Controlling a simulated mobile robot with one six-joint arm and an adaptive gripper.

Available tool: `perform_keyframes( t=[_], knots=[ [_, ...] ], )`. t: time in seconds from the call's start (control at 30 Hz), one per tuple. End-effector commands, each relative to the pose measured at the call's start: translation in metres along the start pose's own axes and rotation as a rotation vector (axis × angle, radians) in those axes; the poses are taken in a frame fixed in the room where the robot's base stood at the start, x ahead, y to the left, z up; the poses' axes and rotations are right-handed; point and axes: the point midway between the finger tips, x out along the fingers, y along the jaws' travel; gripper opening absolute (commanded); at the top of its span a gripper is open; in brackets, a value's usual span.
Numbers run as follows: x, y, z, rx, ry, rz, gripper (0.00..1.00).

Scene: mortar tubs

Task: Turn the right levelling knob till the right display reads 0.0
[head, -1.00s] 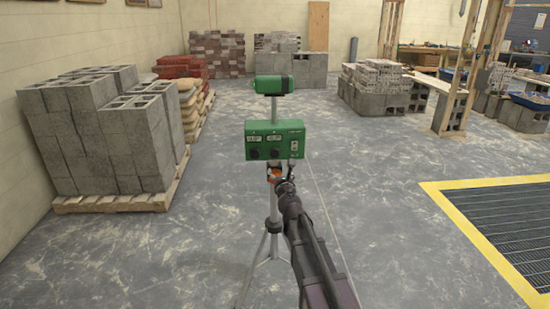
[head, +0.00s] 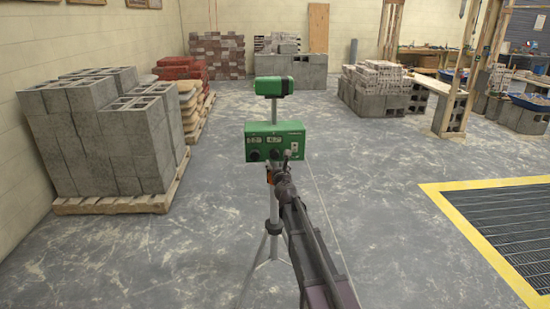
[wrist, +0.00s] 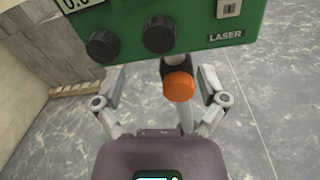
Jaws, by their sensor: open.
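The green laser box (head: 275,141) stands on a tripod, with a left knob (wrist: 102,45) and the right levelling knob (wrist: 158,34) on its front, both black. The right display (head: 273,138) is above the right knob, too small to read in the head view and outside the wrist view. The left display (wrist: 78,4) is cut off at the top of the wrist view. My gripper (wrist: 162,74) is open and empty just in front of the box. Its fingers are spread wide, below the right knob in the picture, and do not grip it.
An orange clamp knob (wrist: 179,87) on the tripod shows between my fingers. A switch (wrist: 229,8) is at the box's right. Concrete blocks (head: 95,130) on a pallet stand at the left. The floor around the tripod is clear.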

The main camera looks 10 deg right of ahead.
Motion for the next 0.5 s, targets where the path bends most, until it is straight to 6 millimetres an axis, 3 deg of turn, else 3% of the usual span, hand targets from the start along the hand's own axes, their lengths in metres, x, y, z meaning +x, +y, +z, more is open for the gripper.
perform_keyframes(
  t=[0.03, 0.2, 0.5],
  knots=[
    [0.012, 0.000, 0.000, 0.000, 0.000, 0.000, 0.92],
    [0.037, 0.000, 0.000, 0.000, 0.000, 0.000, 0.92],
    [0.061, 0.000, 0.000, 0.000, 0.000, 0.000, 0.92]
  ],
)
